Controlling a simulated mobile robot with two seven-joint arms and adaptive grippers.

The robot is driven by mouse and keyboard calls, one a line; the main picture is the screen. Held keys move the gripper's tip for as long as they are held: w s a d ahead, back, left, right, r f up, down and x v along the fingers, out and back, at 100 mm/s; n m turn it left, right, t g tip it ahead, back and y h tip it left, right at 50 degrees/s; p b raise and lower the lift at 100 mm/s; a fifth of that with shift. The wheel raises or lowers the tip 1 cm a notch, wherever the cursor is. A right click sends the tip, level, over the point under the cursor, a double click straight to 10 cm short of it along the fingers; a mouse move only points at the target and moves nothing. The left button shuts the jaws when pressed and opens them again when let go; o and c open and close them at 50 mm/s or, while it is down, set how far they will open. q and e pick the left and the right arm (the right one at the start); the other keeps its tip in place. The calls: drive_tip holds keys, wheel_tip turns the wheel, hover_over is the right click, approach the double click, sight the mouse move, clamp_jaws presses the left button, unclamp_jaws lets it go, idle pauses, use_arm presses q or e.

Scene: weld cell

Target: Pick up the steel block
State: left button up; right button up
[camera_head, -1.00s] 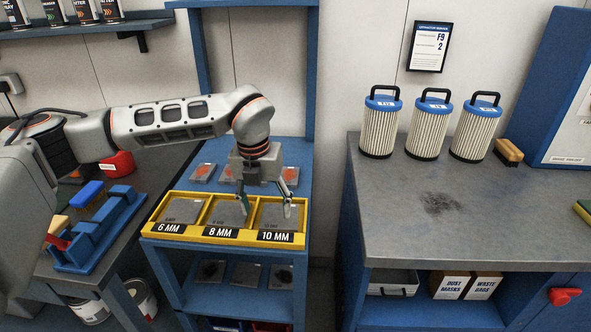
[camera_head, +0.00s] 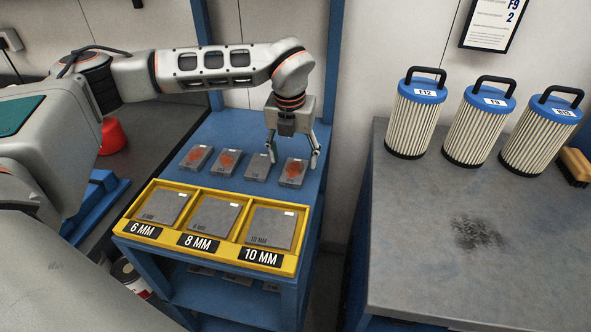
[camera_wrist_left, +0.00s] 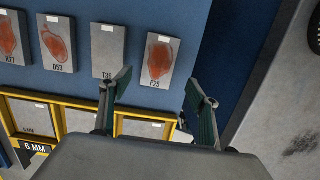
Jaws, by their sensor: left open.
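Several steel blocks lie in a row on the blue shelf behind the yellow tray. In the wrist view, R27 (camera_wrist_left: 8,38), DS3 (camera_wrist_left: 57,44) and P25 (camera_wrist_left: 158,60) carry orange-brown patches, while T36 (camera_wrist_left: 107,50) is plain grey. In the head view, the plain block (camera_head: 257,168) is third from the left and the rightmost block (camera_head: 292,173) is patched. My left gripper (camera_head: 292,160) is open and empty above the right end of the row. In the wrist view its fingertips (camera_wrist_left: 157,80) lie on either side of P25's lower part; their height is unclear. My right gripper is out of view.
The yellow tray (camera_head: 203,243) holds grey plates marked 6, 8 and 10 MM in front of the row. A grey bench (camera_head: 420,250) with several blue-topped filters (camera_head: 415,120) stands to the right. A blue post (camera_head: 207,70) rises behind the shelf.

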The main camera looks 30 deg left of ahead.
sight(294, 170)
use_arm(q)
drive_tip(key=f, duration=0.1)
drive_tip(key=w+f, duration=0.1)
drive_tip(key=f, duration=0.2)
drive_tip(key=shift+w+a+f, duration=0.15)
drive_tip(key=shift+a+f, duration=0.05)
drive_tip(key=shift+a, duration=0.2)
drive_tip(key=shift+w+f+p, duration=0.1)
drive_tip(key=shift+f+p, duration=0.2)
drive_tip(key=shift+f, duration=0.1)
drive_tip(key=c, duration=1.7)
drive_tip(key=shift+w+r, duration=0.1)
clamp_jaws()
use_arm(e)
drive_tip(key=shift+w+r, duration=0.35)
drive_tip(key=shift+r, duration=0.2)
